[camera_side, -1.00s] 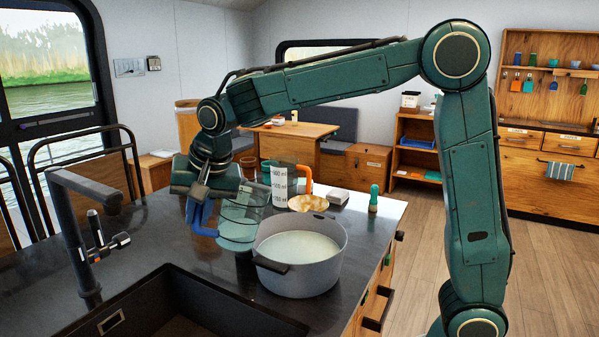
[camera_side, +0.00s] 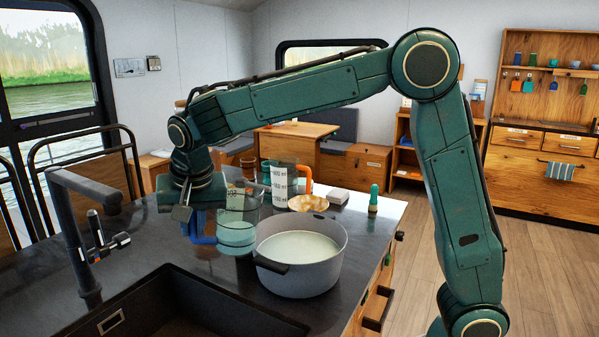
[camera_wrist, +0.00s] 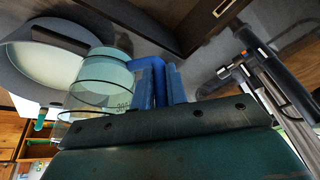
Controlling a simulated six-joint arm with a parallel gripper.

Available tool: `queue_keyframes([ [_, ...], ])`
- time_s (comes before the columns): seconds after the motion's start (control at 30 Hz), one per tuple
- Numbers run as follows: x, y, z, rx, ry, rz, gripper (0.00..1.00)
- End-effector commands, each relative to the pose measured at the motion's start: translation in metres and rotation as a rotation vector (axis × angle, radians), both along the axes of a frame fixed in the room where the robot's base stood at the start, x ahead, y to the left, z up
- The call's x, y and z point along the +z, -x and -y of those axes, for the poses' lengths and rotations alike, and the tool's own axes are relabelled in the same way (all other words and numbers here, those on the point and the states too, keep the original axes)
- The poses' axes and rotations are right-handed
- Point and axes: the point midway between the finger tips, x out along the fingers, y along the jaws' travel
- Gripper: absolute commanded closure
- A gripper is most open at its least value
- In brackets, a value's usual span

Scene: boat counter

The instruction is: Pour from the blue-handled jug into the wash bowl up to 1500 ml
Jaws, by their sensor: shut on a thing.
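The blue-handled jug (camera_side: 238,232) is clear, with pale blue-green liquid in its lower part. It is close to upright, just left of the wash bowl; I cannot tell whether its base touches the counter. My gripper (camera_side: 184,214) is shut on its blue handle (camera_side: 203,238). The wash bowl (camera_side: 300,272) is a grey pot-like vessel with a dark handle and pale liquid inside. In the wrist view the jug (camera_wrist: 98,85) and its blue handle (camera_wrist: 148,80) show close up, with the bowl (camera_wrist: 35,85) beyond. The fingertips are mostly hidden there.
An orange-handled jug (camera_side: 270,170) with a white marked label stands behind. A gold dish (camera_side: 309,203), a pale block (camera_side: 338,196) and a green bottle (camera_side: 373,200) are near the counter's back right. The black tap (camera_side: 75,225) and sink (camera_side: 185,305) lie at front left.

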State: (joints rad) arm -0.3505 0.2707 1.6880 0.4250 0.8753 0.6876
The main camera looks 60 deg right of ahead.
Motion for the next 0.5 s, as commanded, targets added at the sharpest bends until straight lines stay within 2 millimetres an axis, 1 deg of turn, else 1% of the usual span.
queue_keyframes([
  [0.27, 0.005, 0.0, 0.0, 0.001, -0.001, 0.002, 1.0],
  [0.5, 0.024, -0.001, 0.0, 0.0, -0.002, 0.004, 1.0],
])
